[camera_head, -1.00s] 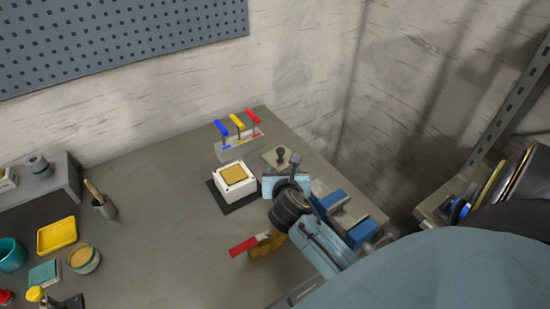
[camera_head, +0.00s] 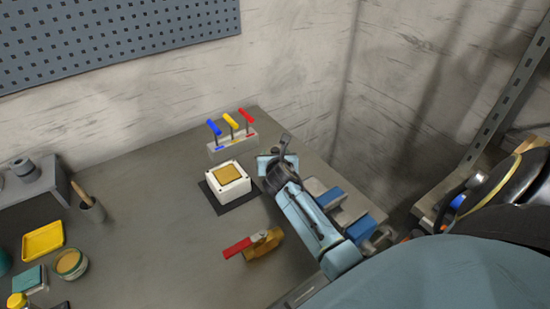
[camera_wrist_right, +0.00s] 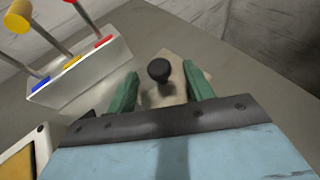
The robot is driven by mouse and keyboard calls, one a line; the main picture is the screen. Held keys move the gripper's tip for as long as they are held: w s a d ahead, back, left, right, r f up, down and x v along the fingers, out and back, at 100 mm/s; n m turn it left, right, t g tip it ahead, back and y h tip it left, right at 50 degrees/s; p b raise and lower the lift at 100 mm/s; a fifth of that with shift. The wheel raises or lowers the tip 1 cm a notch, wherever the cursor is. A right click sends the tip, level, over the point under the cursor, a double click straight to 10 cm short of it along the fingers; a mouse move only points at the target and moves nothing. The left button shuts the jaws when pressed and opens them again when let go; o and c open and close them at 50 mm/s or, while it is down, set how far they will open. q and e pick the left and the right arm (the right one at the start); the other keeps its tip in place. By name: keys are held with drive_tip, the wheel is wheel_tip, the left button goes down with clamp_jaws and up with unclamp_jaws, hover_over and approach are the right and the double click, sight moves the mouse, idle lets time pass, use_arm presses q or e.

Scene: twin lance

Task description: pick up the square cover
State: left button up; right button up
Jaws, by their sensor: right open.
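The square cover (camera_wrist_right: 178,80) is a beige plate with a round black knob (camera_wrist_right: 160,70) on top. In the right wrist view it lies on the grey bench ahead of my right gripper. My right gripper (camera_wrist_right: 161,88) is open, and its two green fingers show on either side of the knob, apart from it. In the head view the right gripper (camera_head: 280,152) is over the bench right of the white box, and it hides most or all of the cover. My left gripper is not in view.
A white box with a yellow top (camera_head: 228,186) sits on a dark mat left of the gripper. A rack with blue, yellow and red handles (camera_head: 233,145) stands close behind. A red-handled brown tool (camera_head: 262,243) lies in front. The bench's left-middle is clear.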

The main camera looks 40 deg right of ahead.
drive_tip(key=shift+w+d+f, duration=0.15)
drive_tip(key=shift+w, duration=0.05)
drive_tip(key=shift+c, duration=0.3)
clamp_jaws()
drive_tip(key=shift+r, duration=0.25)
